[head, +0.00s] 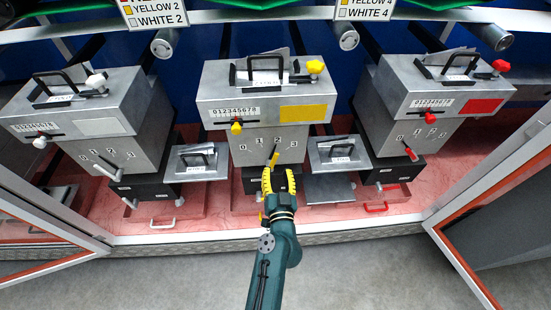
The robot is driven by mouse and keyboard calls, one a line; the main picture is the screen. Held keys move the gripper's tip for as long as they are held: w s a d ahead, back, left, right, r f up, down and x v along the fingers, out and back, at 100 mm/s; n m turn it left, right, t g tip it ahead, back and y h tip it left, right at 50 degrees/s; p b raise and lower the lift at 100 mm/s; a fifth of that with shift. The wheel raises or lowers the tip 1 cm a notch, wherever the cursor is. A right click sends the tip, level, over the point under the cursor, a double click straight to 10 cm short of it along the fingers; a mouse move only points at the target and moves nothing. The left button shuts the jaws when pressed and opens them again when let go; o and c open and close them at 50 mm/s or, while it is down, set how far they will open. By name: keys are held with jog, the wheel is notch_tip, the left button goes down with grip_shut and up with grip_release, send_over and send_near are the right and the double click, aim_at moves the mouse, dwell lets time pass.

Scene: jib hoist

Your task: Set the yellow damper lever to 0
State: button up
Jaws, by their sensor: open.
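The middle grey machine (225,85) has yellow fittings. A short yellow lever (274,158) sits low on its front, below a number scale starting at 0, and appears well right of the 0, near the 2. I take this as the damper lever; its exact setting is hard to read. A yellow slider knob (237,127) sits below the longer 0 to 8 scale, and another yellow knob (315,66) is on top. My gripper (279,178) is open, just below and in front of the low lever. It hides part of the area beneath; contact cannot be told.
A similar machine with white fittings (75,100) stands left, one with red fittings (440,85) right. Small grey lidded boxes (340,150) stand between them. Open framed doors flank the bay, the right one (465,250) reaching forward. The floor in front is clear.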

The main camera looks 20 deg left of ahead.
aim_at(276, 158)
jog(key=b+x, duration=0.1)
jog(key=x, duration=0.5)
jog(key=shift+w+b, duration=0.15)
jog(key=shift+b, duration=0.25)
grip_shut()
